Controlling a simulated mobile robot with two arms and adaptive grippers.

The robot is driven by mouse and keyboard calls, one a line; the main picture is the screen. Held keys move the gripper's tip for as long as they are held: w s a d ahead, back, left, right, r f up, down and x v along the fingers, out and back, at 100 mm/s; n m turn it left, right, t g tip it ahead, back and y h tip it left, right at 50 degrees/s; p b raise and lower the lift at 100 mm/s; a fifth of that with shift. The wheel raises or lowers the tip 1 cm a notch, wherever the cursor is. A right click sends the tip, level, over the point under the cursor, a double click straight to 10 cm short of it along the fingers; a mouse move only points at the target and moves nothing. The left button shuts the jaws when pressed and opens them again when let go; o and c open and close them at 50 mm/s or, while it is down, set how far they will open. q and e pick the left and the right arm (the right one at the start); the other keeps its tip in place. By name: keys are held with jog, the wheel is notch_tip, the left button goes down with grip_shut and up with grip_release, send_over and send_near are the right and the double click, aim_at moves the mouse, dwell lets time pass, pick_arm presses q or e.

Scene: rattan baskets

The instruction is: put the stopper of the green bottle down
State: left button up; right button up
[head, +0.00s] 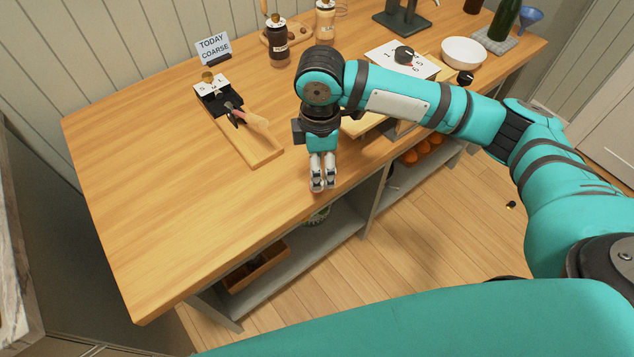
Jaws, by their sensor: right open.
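The green bottle (505,18) stands upright on a grey mat at the far right end of the wooden counter, its top cut off by the picture edge. My right gripper (317,186) points down at the front edge of the counter, far from the bottle. It is open, its fingertips look close together from here, and I see nothing held between them. A small dark piece (511,205) lies on the floor to the right; I cannot tell whether it is the stopper. I cannot make out a stopper elsewhere. My left gripper is not in view.
The counter's left part (150,190) is bare. A wooden board (258,152) with a tool and a "TODAY COARSE" sign (214,46) lie behind my right gripper. A white bowl (462,52), a numbered dial card (385,58) and jars (278,48) stand farther back. Shelves are below.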

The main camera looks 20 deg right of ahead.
jog(key=f, duration=0.6)
jog(key=shift+a+f, duration=0.2)
jog(key=shift+a, duration=0.05)
jog(key=c, duration=1.1)
jog(key=shift+r, duration=0.1)
jog(key=shift+c, duration=0.3)
